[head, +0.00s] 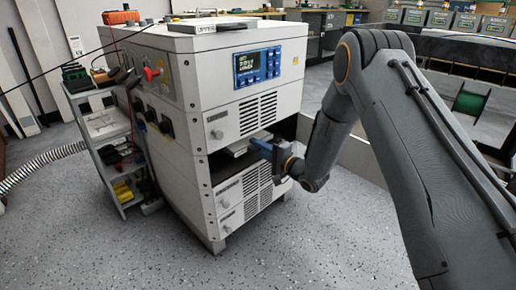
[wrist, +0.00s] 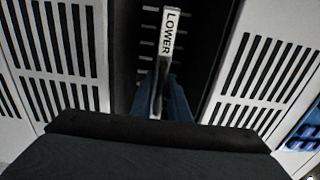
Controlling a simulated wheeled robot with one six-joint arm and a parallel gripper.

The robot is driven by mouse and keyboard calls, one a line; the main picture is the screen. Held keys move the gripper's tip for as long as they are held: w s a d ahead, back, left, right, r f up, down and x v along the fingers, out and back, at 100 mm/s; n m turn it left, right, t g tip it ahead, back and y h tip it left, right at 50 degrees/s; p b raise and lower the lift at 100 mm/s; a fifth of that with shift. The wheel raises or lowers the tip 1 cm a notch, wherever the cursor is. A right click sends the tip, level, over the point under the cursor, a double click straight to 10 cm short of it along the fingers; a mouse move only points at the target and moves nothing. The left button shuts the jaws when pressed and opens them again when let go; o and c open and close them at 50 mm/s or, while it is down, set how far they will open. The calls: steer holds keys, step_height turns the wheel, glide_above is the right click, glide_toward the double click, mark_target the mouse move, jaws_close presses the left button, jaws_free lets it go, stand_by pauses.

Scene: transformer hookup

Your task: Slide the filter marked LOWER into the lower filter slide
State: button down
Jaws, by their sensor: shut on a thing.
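The filter marked LOWER (wrist: 170,32) shows in the wrist view as a narrow pale edge with black lettering, inside a dark opening between two vented panels. My gripper (wrist: 165,92), with blue fingers, is shut on its near end. In the head view the filter (head: 236,149) is a pale slab partly inside the open bay of the white cabinet (head: 215,85), with my gripper (head: 256,146) at the bay's front. The slide rails are hidden in the dark bay, so I cannot tell whether the filter is seated on them.
A pale slab (head: 212,27) with dark lettering lies on the cabinet top. Vented panels sit above (head: 258,112) and below (head: 258,180) the bay. A shelf cart (head: 108,140) stands at the left, with a ribbed hose (head: 45,160) beside it. Floor in front is clear.

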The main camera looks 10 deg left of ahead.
steer(key=shift+b+x, duration=0.55)
steer(key=shift+x, duration=1.3)
steer(key=c, duration=1.6)
jaws_free()
steer(key=shift+p+v, duration=1.5)
steer(key=shift+v, duration=0.95)
steer(key=shift+d, duration=0.1)
steer(key=shift+p+v, duration=1.3)
steer(key=shift+v, duration=2.6)
